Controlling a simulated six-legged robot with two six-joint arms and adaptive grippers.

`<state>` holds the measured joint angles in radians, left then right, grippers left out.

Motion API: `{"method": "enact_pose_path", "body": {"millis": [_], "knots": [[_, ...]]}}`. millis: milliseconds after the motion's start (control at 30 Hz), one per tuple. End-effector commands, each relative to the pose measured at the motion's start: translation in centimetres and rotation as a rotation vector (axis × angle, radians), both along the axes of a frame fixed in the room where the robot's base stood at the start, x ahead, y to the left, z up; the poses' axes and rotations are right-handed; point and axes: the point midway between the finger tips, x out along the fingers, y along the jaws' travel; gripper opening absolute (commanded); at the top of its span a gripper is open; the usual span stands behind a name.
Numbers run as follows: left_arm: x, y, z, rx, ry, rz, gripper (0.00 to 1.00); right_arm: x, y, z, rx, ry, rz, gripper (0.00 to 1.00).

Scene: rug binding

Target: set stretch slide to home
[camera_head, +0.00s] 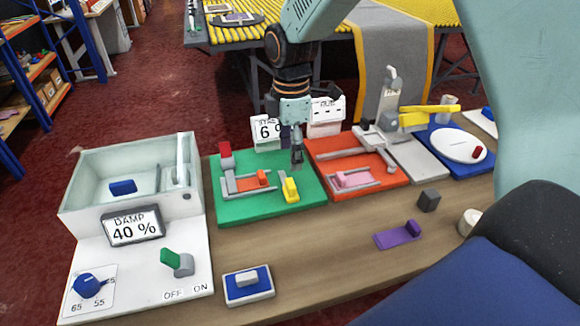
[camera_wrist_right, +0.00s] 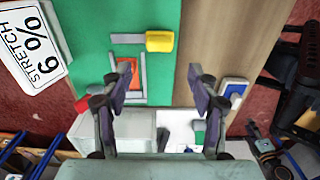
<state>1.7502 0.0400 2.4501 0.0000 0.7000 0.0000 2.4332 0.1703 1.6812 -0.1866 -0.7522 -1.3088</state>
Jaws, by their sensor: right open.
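The green board (camera_head: 235,207) carries a grey frame with an orange block (camera_head: 262,178), a red block (camera_head: 225,150) at its back left and a yellow handle (camera_head: 290,190) at its right. Which part is the stretch slide I cannot tell for sure. The stretch sign (camera_wrist_right: 35,50) reads 6 % in the wrist view; my arm partly covers it in the head view. My right gripper (camera_head: 297,160) is open, pointing down above the board's back right, behind the yellow handle. In the wrist view the yellow handle (camera_wrist_right: 160,41) lies beyond the open fingers, which appear empty.
A pale basin (camera_head: 85,185) and a DAMP 40 % sign (camera_head: 135,227) stand at left, with a green switch (camera_head: 172,259) and blue knob (camera_head: 88,285) in front. An orange board (camera_head: 385,178) adjoins at right.

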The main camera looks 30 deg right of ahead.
Motion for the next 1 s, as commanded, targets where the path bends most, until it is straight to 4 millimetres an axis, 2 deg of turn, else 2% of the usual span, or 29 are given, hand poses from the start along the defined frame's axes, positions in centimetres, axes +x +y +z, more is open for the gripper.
{"method": "enact_pose_path", "body": {"millis": [100, 233, 800, 867, 1000], "knots": [[0.0, 0.0, 0.0, 0.000, 0.000, 0.000, 0.40, 0.1, 0.0, 1.5, 0.001, -0.002, -0.001, 0.60], [0.0, 0.0, 0.0, 0.000, 0.000, 0.000, 0.40, 0.0, -0.1, 2.3, 0.001, 0.000, -0.001, 0.60], [0.0, 0.0, 0.1, 0.000, 0.000, 0.000, 0.40, 0.0, -0.1, 2.5, 0.001, 0.001, -0.001, 0.60], [0.0, 0.0, 0.5, 0.000, 0.000, 0.000, 0.40, 0.0, -0.1, 2.9, 0.001, 0.001, -0.001, 0.60], [0.0, 0.0, 3.0, 0.000, 0.000, 0.000, 0.40, 0.0, -0.1, 5.5, 0.001, 0.000, -0.001, 0.60]]}}
